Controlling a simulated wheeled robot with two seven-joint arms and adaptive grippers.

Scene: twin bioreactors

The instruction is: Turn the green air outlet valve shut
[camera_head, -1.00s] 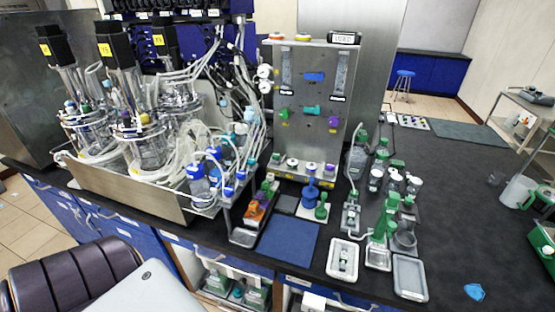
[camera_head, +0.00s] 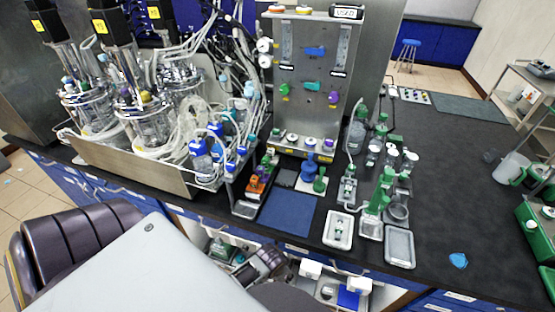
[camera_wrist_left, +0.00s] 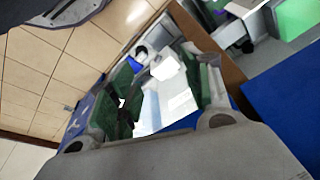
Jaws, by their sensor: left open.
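The upright metal panel (camera_head: 262,120) stands on the bench in the head view. On its face are a small green knob (camera_head: 285,89) at the left and a wider green valve handle (camera_head: 312,86) nearer the middle; I cannot tell which is the air outlet valve. My left gripper (camera_head: 262,262) is low, below the bench's front edge and well apart from the panel, partly hidden by my own body. In the left wrist view its two dark fingers (camera_wrist_left: 163,62) are spread and nothing is held. My right gripper is not in view.
The blue valve handle (camera_head: 315,50) and purple knob (camera_head: 333,97) share the panel. Glass bioreactors (camera_head: 142,120) stand in a metal tray at left. Bottles, a blue mat (camera_head: 287,212) and small trays (camera_head: 399,247) lie before the panel. The bench's right side is mostly clear.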

